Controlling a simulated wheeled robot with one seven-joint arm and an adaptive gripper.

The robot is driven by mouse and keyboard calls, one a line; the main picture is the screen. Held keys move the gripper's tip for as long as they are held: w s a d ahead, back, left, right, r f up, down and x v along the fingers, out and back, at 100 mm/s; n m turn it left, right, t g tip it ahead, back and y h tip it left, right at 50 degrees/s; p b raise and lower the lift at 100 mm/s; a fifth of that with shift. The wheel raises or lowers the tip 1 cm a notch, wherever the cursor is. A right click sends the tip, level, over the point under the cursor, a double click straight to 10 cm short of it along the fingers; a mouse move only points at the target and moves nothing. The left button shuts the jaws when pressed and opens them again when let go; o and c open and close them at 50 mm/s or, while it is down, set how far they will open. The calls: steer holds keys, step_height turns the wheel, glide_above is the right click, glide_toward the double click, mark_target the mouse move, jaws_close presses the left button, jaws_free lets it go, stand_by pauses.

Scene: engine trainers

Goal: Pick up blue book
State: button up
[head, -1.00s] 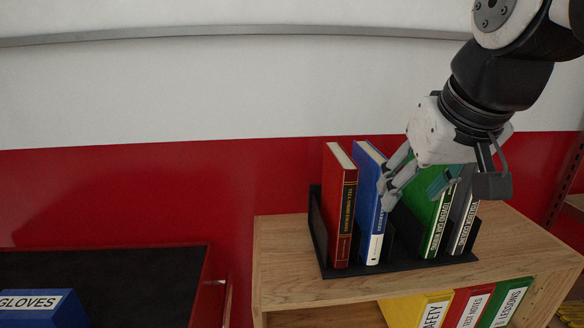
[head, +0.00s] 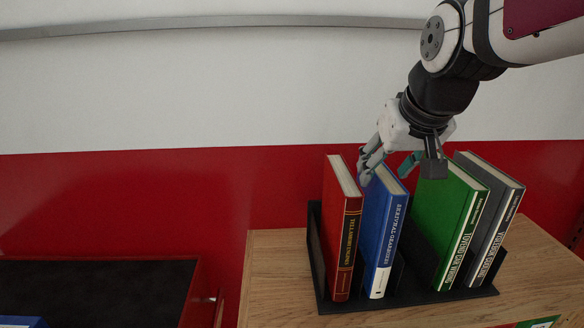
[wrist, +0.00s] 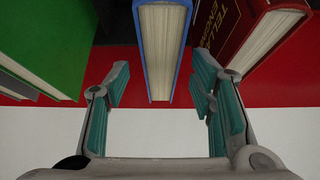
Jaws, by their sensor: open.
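The blue book (head: 385,230) stands upright in the black rack, between the red book and the green book in the head view. In the wrist view its page edge and blue cover (wrist: 163,45) show between my two fingers. My gripper (head: 388,166) is open at the top of the blue book, with one finger on each side of it. In the wrist view my gripper (wrist: 163,92) shows a gap between each teal finger pad and the book. The fingertips do not appear to touch the book.
The red book (head: 341,230) stands close on the left of the blue one. The green book (head: 455,222) and grey book (head: 498,218) lean to its right, past a gap. The black rack (head: 420,297) sits on a wooden cabinet (head: 270,270).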

mark_target(373, 225)
steer(key=shift+x, duration=3.15)
jaws_close()
